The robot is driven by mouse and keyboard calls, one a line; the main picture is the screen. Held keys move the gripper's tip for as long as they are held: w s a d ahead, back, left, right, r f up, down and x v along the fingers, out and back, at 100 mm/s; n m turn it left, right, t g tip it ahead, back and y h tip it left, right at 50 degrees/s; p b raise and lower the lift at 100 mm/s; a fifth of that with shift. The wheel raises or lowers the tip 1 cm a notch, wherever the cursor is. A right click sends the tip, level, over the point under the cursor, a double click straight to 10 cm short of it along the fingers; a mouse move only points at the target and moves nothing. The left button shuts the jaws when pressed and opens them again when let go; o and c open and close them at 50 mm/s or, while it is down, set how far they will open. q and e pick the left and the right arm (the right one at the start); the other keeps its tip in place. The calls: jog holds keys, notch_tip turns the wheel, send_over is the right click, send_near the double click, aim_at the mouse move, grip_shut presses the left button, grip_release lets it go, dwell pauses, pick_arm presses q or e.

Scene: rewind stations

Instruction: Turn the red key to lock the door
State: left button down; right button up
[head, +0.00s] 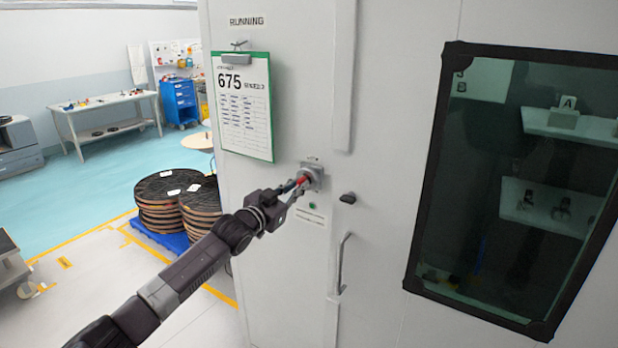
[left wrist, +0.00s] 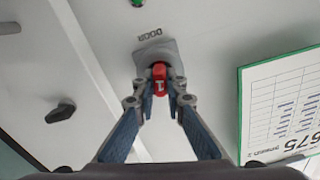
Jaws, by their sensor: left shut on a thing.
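The red key (head: 301,181) sits in the grey lock (head: 313,174) on the front of the white cabinet, left of the door seam. My left gripper (head: 297,184) is at the lock with its fingers closed around the key. In the left wrist view the red key (left wrist: 159,79) shows between the two fingertips (left wrist: 159,88), against the grey lock plate (left wrist: 155,54). The door (head: 375,225) has a vertical handle (head: 341,262) and looks closed. My right gripper is in neither view.
A clipboard (head: 243,105) with a green edge hangs above and left of the lock. A dark knob (head: 347,198) sticks out right of it. A dark window (head: 500,190) fills the right.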

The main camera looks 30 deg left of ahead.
pick_arm(q)
jog(key=n, duration=0.4)
jog(key=shift+d+f, duration=0.15)
jog(key=c, duration=1.9)
grip_release()
jog(key=s, duration=1.2)
jog(key=shift+a, duration=0.35)
